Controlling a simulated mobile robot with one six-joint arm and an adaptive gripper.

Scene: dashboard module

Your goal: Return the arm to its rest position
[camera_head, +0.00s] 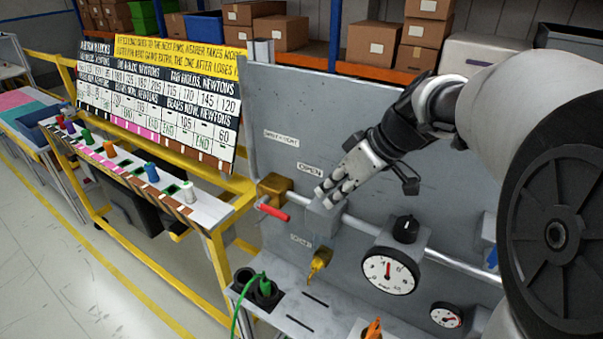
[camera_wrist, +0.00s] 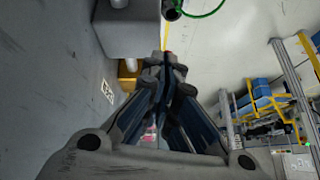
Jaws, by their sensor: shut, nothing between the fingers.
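My gripper (camera_head: 328,192) is shut and empty in the head view. It is in front of the upright grey panel (camera_head: 290,90), over the pipe and close to a grey block on it; I cannot tell whether it touches. My arm comes in from the right. In the wrist view the fingers of my gripper (camera_wrist: 165,62) come together, with the grey panel (camera_wrist: 45,80) at left and a grey box just beyond.
A red-handled valve (camera_head: 273,211), a pressure gauge (camera_head: 389,270), a black knob (camera_head: 406,229) and a yellow part (camera_head: 319,262) are near the gripper. A shelf (camera_head: 80,150) with coloured spools stands at left. Floor at far left is clear.

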